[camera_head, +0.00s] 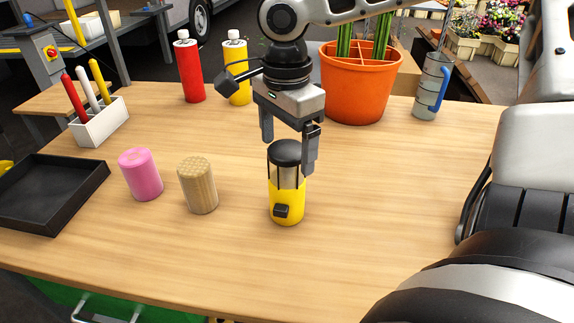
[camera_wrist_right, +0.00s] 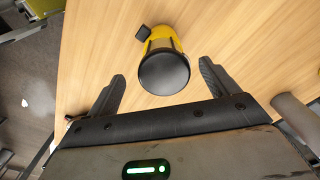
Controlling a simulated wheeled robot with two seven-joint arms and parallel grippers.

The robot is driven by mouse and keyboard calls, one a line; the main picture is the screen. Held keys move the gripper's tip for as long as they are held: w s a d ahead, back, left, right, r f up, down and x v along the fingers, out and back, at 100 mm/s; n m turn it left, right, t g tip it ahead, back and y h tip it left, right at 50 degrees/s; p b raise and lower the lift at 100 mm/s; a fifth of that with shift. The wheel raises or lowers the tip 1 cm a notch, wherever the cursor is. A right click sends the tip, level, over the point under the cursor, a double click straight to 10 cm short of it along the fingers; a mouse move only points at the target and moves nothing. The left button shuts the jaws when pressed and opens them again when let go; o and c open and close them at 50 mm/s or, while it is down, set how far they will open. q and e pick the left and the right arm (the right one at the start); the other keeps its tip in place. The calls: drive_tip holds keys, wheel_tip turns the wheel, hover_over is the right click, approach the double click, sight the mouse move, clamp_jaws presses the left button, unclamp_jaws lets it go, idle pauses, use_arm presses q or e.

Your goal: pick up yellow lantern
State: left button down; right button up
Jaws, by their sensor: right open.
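The yellow lantern (camera_head: 287,203) stands upright on the wooden table, with a black cap and a dark switch box low on its front. My right gripper (camera_head: 289,152) is open just above and behind it, fingers pointing down, with one finger overlapping the cap's right edge in the head view. In the right wrist view the lantern (camera_wrist_right: 164,66) shows its round black cap just beyond and between the two open fingertips (camera_wrist_right: 163,70). The fingers are apart and hold nothing. My left gripper is not in view.
A wooden cylinder (camera_head: 198,186) and a pink cylinder (camera_head: 140,174) stand left of the lantern. A black tray (camera_head: 42,222) lies at far left. Behind are an orange pot (camera_head: 356,97), red bottle (camera_head: 189,72), yellow bottle (camera_head: 236,74) and grey blue-handled container (camera_head: 431,88). The table right of the lantern is clear.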

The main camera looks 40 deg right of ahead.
sight(287, 184)
drive_tip(key=f, duration=0.4)
drive_tip(key=shift+w+d+f+b, duration=0.15)
drive_tip(key=shift+d+f+b, duration=0.15)
drive_tip(key=shift+f, duration=0.1)
drive_tip(key=c, duration=1.6)
drive_tip(key=shift+r, duration=0.2)
